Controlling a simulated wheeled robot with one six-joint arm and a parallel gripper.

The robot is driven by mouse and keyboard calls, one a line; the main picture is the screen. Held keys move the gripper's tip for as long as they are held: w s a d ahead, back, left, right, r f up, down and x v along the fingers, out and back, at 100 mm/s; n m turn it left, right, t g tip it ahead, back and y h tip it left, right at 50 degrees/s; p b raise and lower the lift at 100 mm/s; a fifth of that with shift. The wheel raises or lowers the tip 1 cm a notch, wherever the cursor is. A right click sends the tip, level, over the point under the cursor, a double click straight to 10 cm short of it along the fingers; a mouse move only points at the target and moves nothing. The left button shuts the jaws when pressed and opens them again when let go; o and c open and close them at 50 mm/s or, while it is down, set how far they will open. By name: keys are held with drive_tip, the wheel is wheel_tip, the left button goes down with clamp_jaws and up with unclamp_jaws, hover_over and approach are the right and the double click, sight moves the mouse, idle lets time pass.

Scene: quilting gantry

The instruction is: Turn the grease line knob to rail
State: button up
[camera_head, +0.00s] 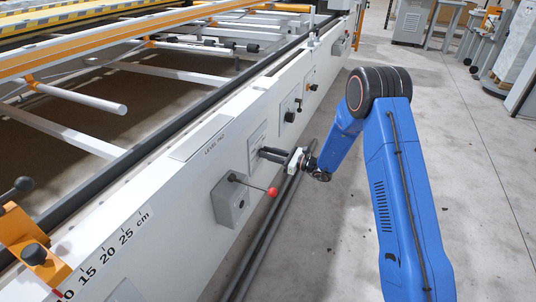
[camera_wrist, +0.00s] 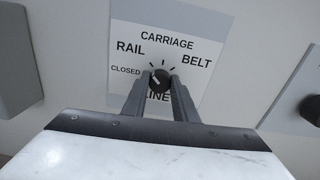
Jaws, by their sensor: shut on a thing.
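The grease line knob (camera_wrist: 159,79) is small, round and black, on a white label plate (camera_wrist: 190,27) fixed to the light panel. The plate reads CLOSED, RAIL, CARRIAGE and BELT around the knob; the word LINE below is partly covered by my fingers. A pale mark on the knob slants to the upper left, towards the CLOSED and RAIL side; I cannot tell exactly which it meets. My gripper (camera_wrist: 159,88) is shut on the knob, one finger on each side. In the head view my gripper (camera_head: 264,153) reaches the panel and hides the knob.
A grey box (camera_head: 230,203) with a red-tipped lever (camera_head: 272,191) sticks out just nearer than my gripper. Black knobs (camera_head: 290,116) sit farther along the panel. Dark pipes (camera_head: 262,240) run along its foot. The concrete floor (camera_head: 335,240) to the right is open.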

drive_tip(key=shift+m, duration=0.3)
drive_tip(key=o, duration=1)
drive_tip(key=shift+o, duration=0.2)
drive_tip(key=shift+d, duration=0.1)
drive_tip(key=v, duration=1.7)
drive_tip(key=shift+d, duration=0.15)
drive_tip(key=shift+s, duration=0.1)
